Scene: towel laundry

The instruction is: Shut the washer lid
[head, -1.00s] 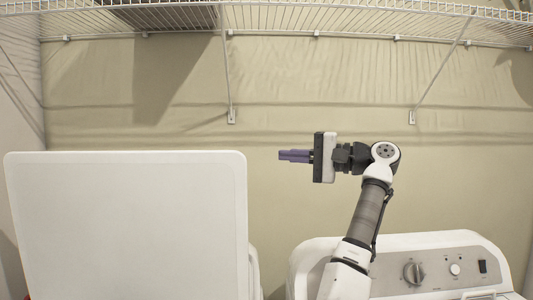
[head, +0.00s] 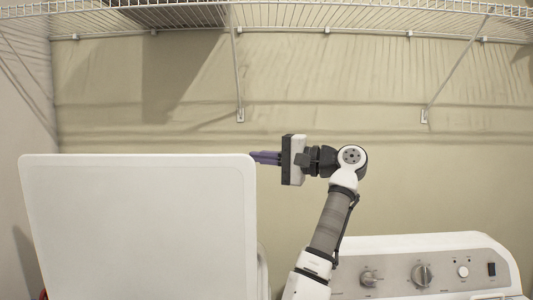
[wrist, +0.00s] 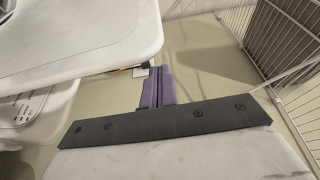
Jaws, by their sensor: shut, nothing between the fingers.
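The washer lid (head: 138,225) is a white panel with rounded corners, standing raised at the left of the head view. It also shows at the upper left of the wrist view (wrist: 80,35). My gripper (head: 254,157) is level with the top of the lid, at its upper right corner, with its purple fingers pointing left. The fingers (wrist: 157,82) are together and empty. Their tips are at the lid's right edge in the head view; I cannot tell whether they touch it. Most of the washer's body is hidden behind the lid.
A second white machine with a knob panel (head: 440,270) stands at the lower right, below my arm. A white wire shelf (head: 330,18) runs along the wall above, with slanted braces. The space between shelf and lid is clear.

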